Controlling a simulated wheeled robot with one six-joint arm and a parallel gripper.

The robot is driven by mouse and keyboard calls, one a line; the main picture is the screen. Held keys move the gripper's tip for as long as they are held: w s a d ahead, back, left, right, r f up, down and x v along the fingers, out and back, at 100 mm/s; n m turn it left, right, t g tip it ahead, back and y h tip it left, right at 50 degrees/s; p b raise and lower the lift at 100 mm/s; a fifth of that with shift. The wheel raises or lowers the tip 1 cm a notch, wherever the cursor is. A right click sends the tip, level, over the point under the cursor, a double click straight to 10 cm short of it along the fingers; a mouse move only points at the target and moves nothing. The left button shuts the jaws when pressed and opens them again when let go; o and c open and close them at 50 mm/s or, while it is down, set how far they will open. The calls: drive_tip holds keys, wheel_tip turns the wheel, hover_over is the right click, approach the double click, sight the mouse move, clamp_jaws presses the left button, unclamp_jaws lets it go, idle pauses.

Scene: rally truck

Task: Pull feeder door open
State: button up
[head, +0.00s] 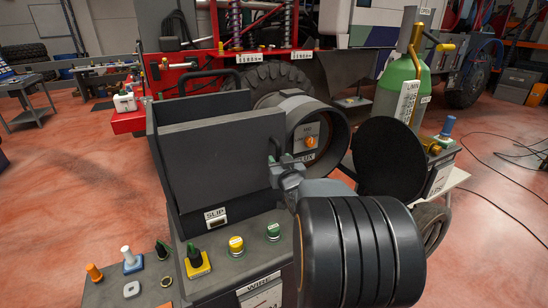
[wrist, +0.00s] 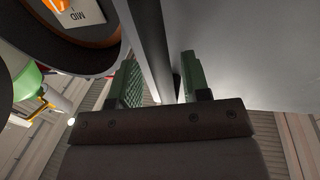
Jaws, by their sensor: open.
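The feeder door looks to be the flat dark grey panel (head: 225,165) on the feeder box in the head view; it stands upright. My gripper (head: 275,160) is at the panel's right edge, partly hidden by my wrist. In the wrist view my gripper (wrist: 161,85) is open, with green pads apart. A grey upright edge or bar (wrist: 150,40) runs down between the fingers, with a broad grey surface (wrist: 235,50) to its right. I cannot tell whether the pads touch it.
A round drum (head: 325,125) with an orange knob (head: 311,142) stands behind my gripper. Its round black lid (head: 388,160) hangs open to the right. A green gas cylinder (head: 402,90) stands behind it. Buttons and a yellow-based switch (head: 197,264) line the bench in front.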

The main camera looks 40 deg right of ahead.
drive_tip(key=shift+w, duration=0.3)
clamp_jaws()
idle(0.3)
